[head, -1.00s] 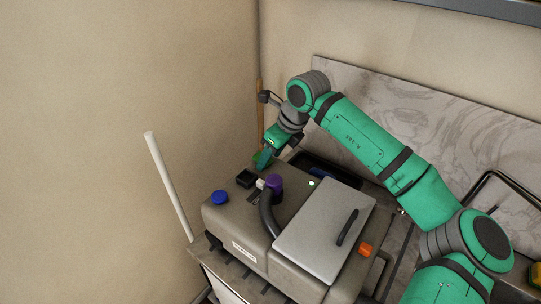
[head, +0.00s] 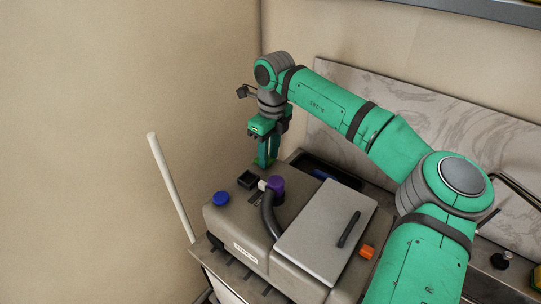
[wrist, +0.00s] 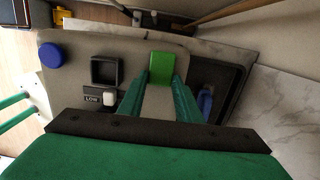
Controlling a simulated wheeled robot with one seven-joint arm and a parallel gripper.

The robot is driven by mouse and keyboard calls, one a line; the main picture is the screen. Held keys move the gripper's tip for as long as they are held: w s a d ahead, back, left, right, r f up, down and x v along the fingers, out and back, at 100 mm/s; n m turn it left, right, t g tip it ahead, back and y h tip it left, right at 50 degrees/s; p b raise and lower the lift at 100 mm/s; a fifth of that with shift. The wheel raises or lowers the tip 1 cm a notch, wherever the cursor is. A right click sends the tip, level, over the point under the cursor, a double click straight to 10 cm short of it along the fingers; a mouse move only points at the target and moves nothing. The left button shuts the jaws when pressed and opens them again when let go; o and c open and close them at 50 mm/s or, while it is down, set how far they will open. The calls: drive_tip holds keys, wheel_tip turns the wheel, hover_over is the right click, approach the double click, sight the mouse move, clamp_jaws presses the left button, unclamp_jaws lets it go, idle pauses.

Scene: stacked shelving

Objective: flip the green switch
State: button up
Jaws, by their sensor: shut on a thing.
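The green switch (wrist: 162,66) stands on the grey top of the machine, at the upper middle of the wrist view. My gripper (wrist: 161,80) has its two green fingers closed on either side of it. In the head view my gripper (head: 266,157) points straight down at the far left corner of the machine (head: 236,222). The switch is hard to tell from the green fingertips there, and its lower part is hidden.
A blue knob (head: 221,198), a black square socket (head: 247,179) and a purple knob (head: 277,185) with a dark hose are close by. A lid (head: 318,235) covers the right part of the machine. A dark tray (wrist: 232,83) with a blue item lies to the right in the wrist view.

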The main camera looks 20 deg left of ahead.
sight(271, 162)
drive_tip(key=shift+a, duration=0.1)
drive_tip(key=o, duration=1)
drive_tip(key=shift+o, duration=0.2)
drive_tip(key=shift+r, duration=0.15)
wheel_tip(271, 162, up, 11)
drive_tip(key=shift+s+d+f, duration=0.15)
drive_tip(key=shift+d+f, duration=0.05)
drive_tip(key=shift+d, duration=0.1)
drive_tip(key=shift+d, duration=0.1)
